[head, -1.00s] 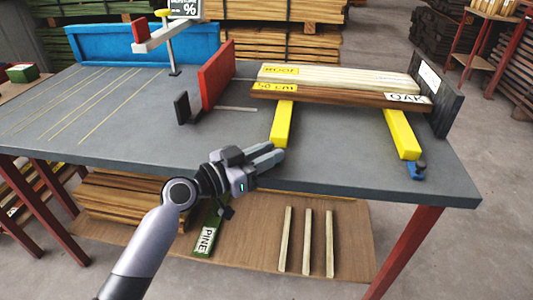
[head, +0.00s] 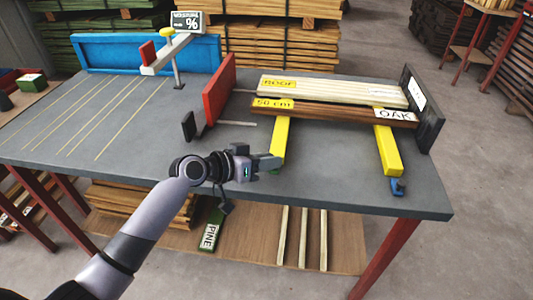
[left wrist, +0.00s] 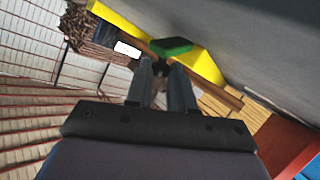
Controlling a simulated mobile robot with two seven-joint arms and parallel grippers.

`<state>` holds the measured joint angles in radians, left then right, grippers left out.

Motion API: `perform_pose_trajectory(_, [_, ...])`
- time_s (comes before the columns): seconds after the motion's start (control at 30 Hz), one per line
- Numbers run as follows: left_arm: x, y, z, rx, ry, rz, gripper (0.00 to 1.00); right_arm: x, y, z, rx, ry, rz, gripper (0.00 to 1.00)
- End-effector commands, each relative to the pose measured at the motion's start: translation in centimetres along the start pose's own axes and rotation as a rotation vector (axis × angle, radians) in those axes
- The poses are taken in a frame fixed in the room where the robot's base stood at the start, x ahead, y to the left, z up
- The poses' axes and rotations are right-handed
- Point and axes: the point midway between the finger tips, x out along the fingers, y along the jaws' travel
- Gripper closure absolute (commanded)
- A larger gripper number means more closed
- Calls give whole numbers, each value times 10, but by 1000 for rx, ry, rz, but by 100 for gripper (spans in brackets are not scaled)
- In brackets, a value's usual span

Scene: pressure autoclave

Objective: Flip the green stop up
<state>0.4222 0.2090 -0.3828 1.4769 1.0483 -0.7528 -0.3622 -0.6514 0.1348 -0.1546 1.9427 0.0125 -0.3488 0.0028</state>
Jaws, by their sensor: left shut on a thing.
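The green stop (left wrist: 172,46) shows in the left wrist view just beyond my fingertips, at the end of a yellow bar (left wrist: 207,62). My left gripper (head: 268,163) is at the front end of the left yellow bar (head: 281,140) in the head view, near the table's front edge. Its fingers also show in the left wrist view (left wrist: 160,72), and it is shut on the green stop. The gripper mostly hides the stop in the head view, and I cannot tell whether the stop is raised. My right gripper is not in view.
A pale board (head: 335,92) and a brown OAK board (head: 335,110) lie across both yellow bars. A blue stop (head: 397,186) is at the right bar's front end. A red plate (head: 219,87) stands left of the boards, a dark plate (head: 421,109) at their right.

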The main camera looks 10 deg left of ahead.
Motion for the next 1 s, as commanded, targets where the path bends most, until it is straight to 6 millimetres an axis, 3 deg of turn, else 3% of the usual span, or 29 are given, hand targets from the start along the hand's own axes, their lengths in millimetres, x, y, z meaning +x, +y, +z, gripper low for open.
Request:
perform_pose_trajectory(0.23, [1, -2, -6, -63, -64, 0, 100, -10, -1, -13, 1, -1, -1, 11])
perform_pose_trajectory(0.77, [3, -3, -6, -80, -80, 0, 100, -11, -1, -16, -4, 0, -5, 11])
perform_pose_trajectory(0.8, [3, -3, -6, -80, -80, 0, 68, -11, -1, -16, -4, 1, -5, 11])
perform_pose_trajectory(0.83, [3, -3, -6, -80, -80, 0, 58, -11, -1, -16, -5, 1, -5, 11])
perform_pose_trajectory(0.87, [3, -3, -6, -80, -80, 0, 54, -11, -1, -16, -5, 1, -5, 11])
perform_pose_trajectory(1.0, [3, -3, -6, -80, -80, 0, 54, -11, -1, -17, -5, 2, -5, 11])
